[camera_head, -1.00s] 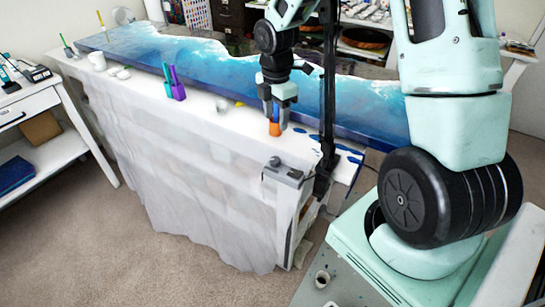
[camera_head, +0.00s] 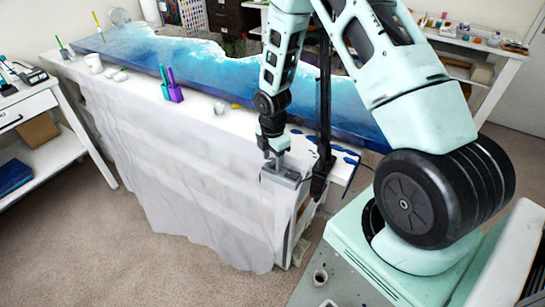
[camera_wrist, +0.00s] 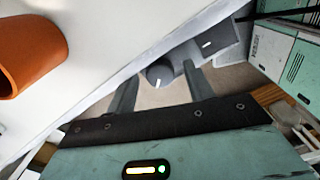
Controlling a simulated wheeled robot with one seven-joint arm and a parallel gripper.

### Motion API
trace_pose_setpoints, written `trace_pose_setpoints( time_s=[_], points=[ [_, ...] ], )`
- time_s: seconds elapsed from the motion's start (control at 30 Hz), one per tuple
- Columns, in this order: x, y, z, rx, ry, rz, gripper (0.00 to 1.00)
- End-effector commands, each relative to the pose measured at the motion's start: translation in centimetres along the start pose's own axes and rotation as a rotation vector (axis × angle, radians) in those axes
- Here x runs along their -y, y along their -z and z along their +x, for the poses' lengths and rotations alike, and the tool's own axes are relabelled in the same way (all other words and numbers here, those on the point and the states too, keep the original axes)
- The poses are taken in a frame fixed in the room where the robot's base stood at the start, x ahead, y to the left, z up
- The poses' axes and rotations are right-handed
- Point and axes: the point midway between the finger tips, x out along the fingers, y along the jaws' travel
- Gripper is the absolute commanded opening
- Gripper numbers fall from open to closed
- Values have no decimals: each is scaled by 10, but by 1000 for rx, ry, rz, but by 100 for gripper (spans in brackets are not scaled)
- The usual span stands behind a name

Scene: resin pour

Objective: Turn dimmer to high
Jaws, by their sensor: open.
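The dimmer (camera_head: 286,180) is a grey box at the near right end of the white-covered table. In the wrist view the grey dimmer box (camera_wrist: 215,42) carries a round grey knob (camera_wrist: 159,74) with a white mark. A second short white mark shows on the box. My gripper (camera_head: 275,158) is right above the dimmer, pointing down. In the wrist view its two open fingers (camera_wrist: 162,70) stand on either side of the knob, with nothing gripped. I cannot tell whether the fingers touch the knob.
An orange cup (camera_wrist: 30,52) stands close on the left in the wrist view. A blue resin slab (camera_head: 220,75) lies along the table. A purple and teal holder (camera_head: 172,88), a white cup (camera_head: 93,62) and a black upright stand (camera_head: 323,120) are also there.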

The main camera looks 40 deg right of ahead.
Motion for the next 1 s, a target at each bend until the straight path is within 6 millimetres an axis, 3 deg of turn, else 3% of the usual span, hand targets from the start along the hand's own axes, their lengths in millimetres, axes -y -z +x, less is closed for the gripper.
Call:
trace_pose_setpoints(
  time_s=[0.2,0.37,0.73,1.0],
  points=[
    [0,0,0,0,0,0,49],
    [0,0,0,0,0,0,7],
    [0,0,0,0,0,42,8],
    [0,0,1,1,0,208,8]
  ],
)
